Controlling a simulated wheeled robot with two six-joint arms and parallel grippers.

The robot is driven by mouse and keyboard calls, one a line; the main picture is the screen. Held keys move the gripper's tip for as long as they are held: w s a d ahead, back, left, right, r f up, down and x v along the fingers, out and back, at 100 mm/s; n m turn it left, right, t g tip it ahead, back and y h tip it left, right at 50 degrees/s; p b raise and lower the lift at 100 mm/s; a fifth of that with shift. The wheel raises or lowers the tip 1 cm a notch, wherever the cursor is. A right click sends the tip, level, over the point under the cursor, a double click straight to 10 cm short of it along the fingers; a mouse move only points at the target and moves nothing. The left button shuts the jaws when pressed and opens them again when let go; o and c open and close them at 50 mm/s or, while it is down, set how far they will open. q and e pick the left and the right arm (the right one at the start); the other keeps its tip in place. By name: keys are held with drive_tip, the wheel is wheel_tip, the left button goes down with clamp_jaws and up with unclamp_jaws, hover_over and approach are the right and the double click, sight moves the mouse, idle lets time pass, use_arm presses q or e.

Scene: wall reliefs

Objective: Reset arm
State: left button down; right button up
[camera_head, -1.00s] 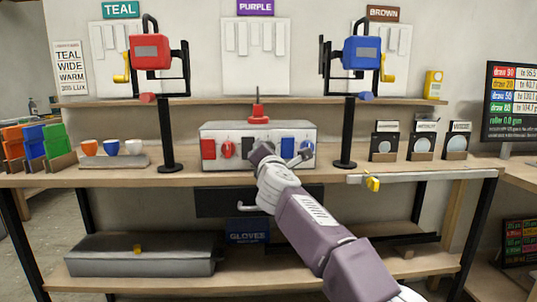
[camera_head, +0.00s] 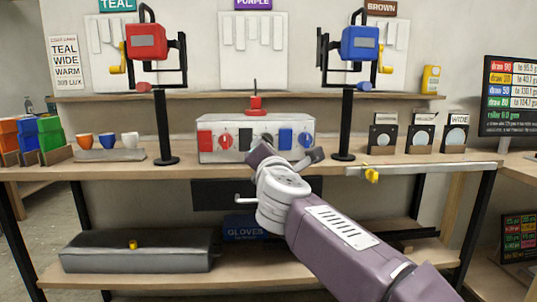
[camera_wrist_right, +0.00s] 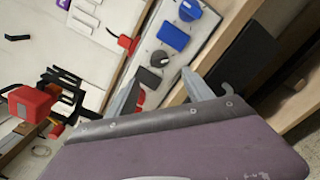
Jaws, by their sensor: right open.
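My right arm comes in from the lower right in the head view. Its gripper (camera_head: 284,156) is open and empty, in front of the white control box (camera_head: 257,155) on the bench. In the right wrist view the two fingers (camera_wrist_right: 160,90) stand apart with nothing between them. The box shows there too, with a blue knob (camera_wrist_right: 188,10), a blue block (camera_wrist_right: 173,36) and a dark knob (camera_wrist_right: 159,58). In the head view the box carries a red block and red knob (camera_head: 225,141) on its left, and a red piece (camera_head: 255,104) on top. My left gripper is out of view.
A red lamp (camera_head: 146,42) and a blue lamp (camera_head: 360,43) hang on black posts either side of the box. A grey case (camera_head: 137,252) lies on the lower shelf.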

drive_tip(key=w+d+f+g+h+p, duration=0.1)
drive_tip(key=w+d+h+p, duration=0.25)
drive_tip(key=d, duration=0.75)
drive_tip(key=s+d+f+n+g+y+p, duration=0.1)
drive_tip(key=s+d+f+n+g, duration=0.15)
drive_tip(key=f+n, duration=0.5)
drive_tip(key=s+d+f+n+g+y+p, duration=0.1)
drive_tip(key=d+f+n+p, duration=0.15)
drive_tip(key=f+n, duration=0.55)
drive_tip(key=s+f+n+g+y, duration=0.1)
drive_tip(key=s+f+n+g, duration=0.2)
drive_tip(key=s+f+n, duration=0.5)
drive_tip(key=s+f+n+g, duration=0.3)
drive_tip(key=s+f+n, duration=0.2)
drive_tip(key=f, duration=0.5)
drive_tip(key=s+d+f+n+g, duration=0.1)
drive_tip(key=s+f+n+g, duration=0.25)
drive_tip(key=s+n, duration=0.35)
drive_tip(key=s+f+n+g, duration=0.3)
drive_tip(key=s+f+n, duration=0.1)
drive_tip(key=s+n, duration=0.35)
wheel_tip(320, 180, up, 38)
drive_tip(key=n+p, duration=0.1)
drive_tip(key=p, duration=3.6)
drive_tip(key=shift+s+d+f+p, duration=0.15)
drive_tip(key=shift+s+f+p, duration=0.05)
drive_tip(key=shift+s+p, duration=0.2)
